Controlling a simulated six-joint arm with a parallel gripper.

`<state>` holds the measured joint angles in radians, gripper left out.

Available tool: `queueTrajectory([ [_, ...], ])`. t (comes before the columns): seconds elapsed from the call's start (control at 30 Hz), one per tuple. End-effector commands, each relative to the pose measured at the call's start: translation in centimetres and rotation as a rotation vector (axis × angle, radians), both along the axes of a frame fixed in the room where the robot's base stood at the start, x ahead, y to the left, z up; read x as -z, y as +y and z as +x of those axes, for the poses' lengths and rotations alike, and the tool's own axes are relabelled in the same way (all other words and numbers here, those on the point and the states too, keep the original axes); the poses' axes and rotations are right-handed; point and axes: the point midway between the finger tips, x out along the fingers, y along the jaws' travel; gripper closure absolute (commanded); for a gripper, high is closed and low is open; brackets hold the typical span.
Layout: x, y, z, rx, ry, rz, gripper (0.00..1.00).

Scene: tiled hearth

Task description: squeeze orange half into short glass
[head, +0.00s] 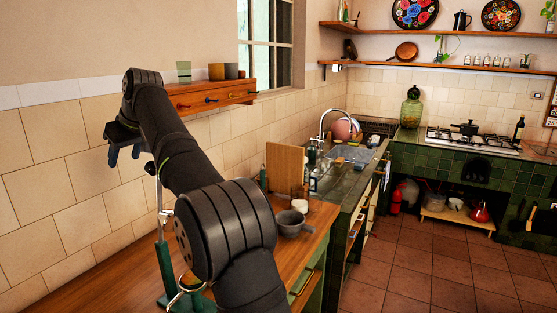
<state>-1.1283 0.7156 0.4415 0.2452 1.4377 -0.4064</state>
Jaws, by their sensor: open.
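My gripper (125,153) is at the left, in front of the tiled wall, with its bluish fingertips pointing down. It is open, and no object shows between the fingers. Just right of it and lower, a green stand with a chrome rod (164,248) rises from the wooden counter; it looks like a lever press. A metal ring (187,294) shows at its base, partly behind my arm. I cannot make out an orange half. A small greenish, glass-like vessel (184,71) stands on the small wall shelf, but I cannot tell whether it is the short glass.
My arm hides much of the wooden counter (90,296). A grey bowl (290,223), a small white item (300,206) and an upright wooden board (285,169) stand right of it. The small wall shelf (212,95) juts out above. The sink (349,153) lies beyond.

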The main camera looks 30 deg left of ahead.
Motion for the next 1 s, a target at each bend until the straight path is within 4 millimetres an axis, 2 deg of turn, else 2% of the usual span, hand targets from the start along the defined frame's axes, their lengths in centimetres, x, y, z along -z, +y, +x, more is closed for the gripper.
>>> queueTrajectory([
  [0.17,0.4,0.0,-0.3,0.006,-0.008,-0.019,0.5],
  [0.33,3.5,-0.9,-2.1,0.065,-0.091,-0.16,0.5],
  [0.5,7.0,-3.0,-4.3,0.176,-0.268,-0.355,0.5],
  [0.63,8.4,-4.8,-5.7,0.26,-0.432,-0.462,0.5],
  [0.83,8.2,-7.4,-8.4,0.394,-0.747,-0.547,0.5],
  [1.0,6.1,-9.1,-11.5,0.5,-1.048,-0.518,0.5],
])
